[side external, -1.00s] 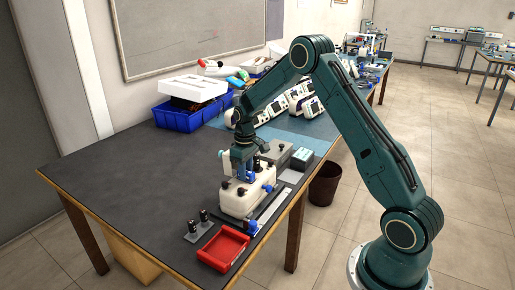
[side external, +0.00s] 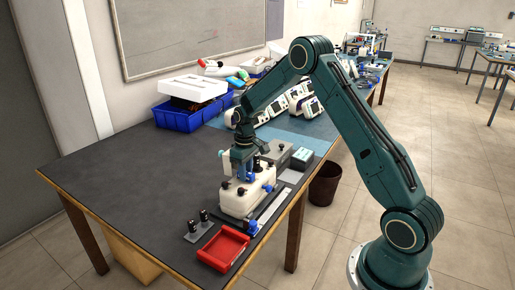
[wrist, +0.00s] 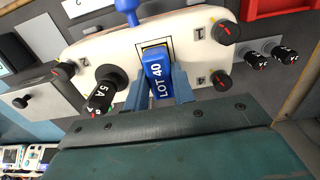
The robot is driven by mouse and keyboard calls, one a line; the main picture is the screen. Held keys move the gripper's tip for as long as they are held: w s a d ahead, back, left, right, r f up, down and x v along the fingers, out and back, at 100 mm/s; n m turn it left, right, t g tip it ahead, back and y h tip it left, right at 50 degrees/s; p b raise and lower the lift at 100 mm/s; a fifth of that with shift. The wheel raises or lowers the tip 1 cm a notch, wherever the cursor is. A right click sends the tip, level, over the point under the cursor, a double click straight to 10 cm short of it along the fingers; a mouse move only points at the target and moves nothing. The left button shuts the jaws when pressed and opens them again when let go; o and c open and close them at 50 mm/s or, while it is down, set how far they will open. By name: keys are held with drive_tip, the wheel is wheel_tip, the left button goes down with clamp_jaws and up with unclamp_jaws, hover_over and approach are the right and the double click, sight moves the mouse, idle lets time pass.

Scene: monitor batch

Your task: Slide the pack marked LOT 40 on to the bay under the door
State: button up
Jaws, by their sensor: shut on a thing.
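In the wrist view, a blue pack marked LOT 40 (wrist: 160,79) sits between the fingers of my gripper (wrist: 158,92), which is shut on it. The pack's far end is at a dark, yellow-edged opening (wrist: 150,45) in the top of the white housing (wrist: 110,57). I cannot tell how deep the pack sits in the opening. In the side view, my gripper (side external: 246,174) points down over the white housing (side external: 236,203), and its fingers largely hide the pack. I cannot make out a door for certain.
Black knobs (wrist: 226,31) and a black cylinder marked 5A (wrist: 103,88) stand close around the pack. A blue knob (wrist: 128,8) is beyond it. A red tray (side external: 223,248) lies in front of the housing. The dark tabletop (side external: 130,185) is clear on the left.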

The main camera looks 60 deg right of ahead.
drive_tip(key=o, duration=1)
drive_tip(key=shift+o, duration=0.2)
drive_tip(key=shift+r, duration=0.1)
wheel_tip(320, 180, up, 13)
drive_tip(key=s+a+r+t, duration=0.1)
drive_tip(key=s+a+r, duration=0.55)
drive_tip(key=r, duration=0.25)
drive_tip(key=s+a+t, duration=0.1)
drive_tip(key=s+a, duration=0.3)
drive_tip(key=s, duration=0.4)
drive_tip(key=s+a+r+t, duration=0.1)
drive_tip(key=s+a+t, duration=0.1)
drive_tip(key=s+a, duration=0.2)
drive_tip(key=s+a+r+t, duration=0.1)
drive_tip(key=s+a, duration=0.3)
drive_tip(key=s, duration=0.7)
drive_tip(key=shift+s+r+t, duration=0.15)
drive_tip(key=shift+s+t, duration=0.15)
drive_tip(key=shift+s, duration=0.05)
